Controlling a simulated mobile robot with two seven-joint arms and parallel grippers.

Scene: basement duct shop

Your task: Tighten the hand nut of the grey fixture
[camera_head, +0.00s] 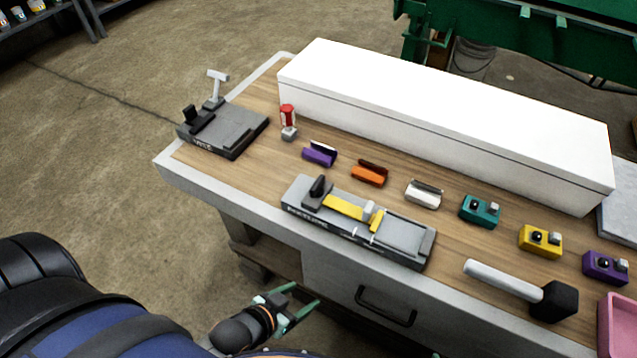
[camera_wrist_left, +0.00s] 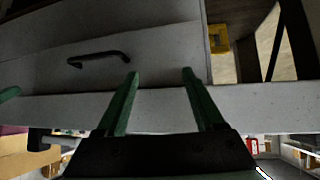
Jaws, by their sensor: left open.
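The grey fixture (camera_head: 405,236) lies near the front edge of the bench, with a yellow strip (camera_head: 345,207) lying along it. A black upright piece (camera_head: 319,187) stands at its left end. A small light-grey knob-like part (camera_head: 369,208) stands by the strip's right end; I cannot tell whether it is the hand nut. My left gripper (camera_head: 306,294) is open and empty, below and in front of the bench top, apart from the fixture. Its green fingers also show in the left wrist view (camera_wrist_left: 160,80). A green tip (camera_wrist_left: 8,94) at that view's left edge may be my right gripper.
A grey vise-like device (camera_head: 238,128) is at the bench's left end. Several small coloured blocks, such as an orange one (camera_head: 368,175), line the back before a long white box (camera_head: 440,125). A black-headed mallet (camera_head: 553,301) lies right. The bench front has a drawer handle (camera_head: 385,306).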

